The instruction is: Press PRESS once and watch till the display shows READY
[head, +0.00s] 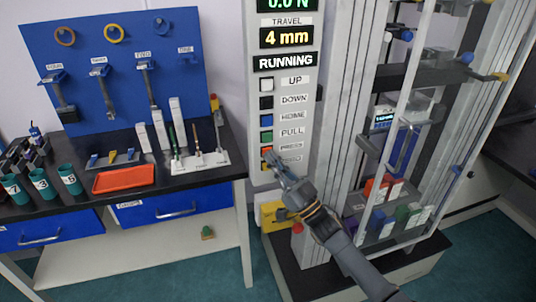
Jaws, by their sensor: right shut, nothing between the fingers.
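The control panel (256,170) stands upright in the middle of the view. Its status display (286,62) reads RUNNING, the travel display (284,37) reads 4 mm, and the partly cut-off top one (287,5) reads 0.0 N. The PRESS button (266,151) is in the column below the green PULL button, beside its label (291,146). My right gripper (271,158) is shut and empty, with its tips at the PRESS button and the button below, partly covering them. I cannot tell whether it touches either. My left gripper is not in view.
The machine frame (345,120) with clear guard panels stands right of the panel. A yellow box with a red button (274,213) sits below the panel. At left, a black bench holds an orange tray (124,178), teal cups (70,180) and a blue tool board (115,60).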

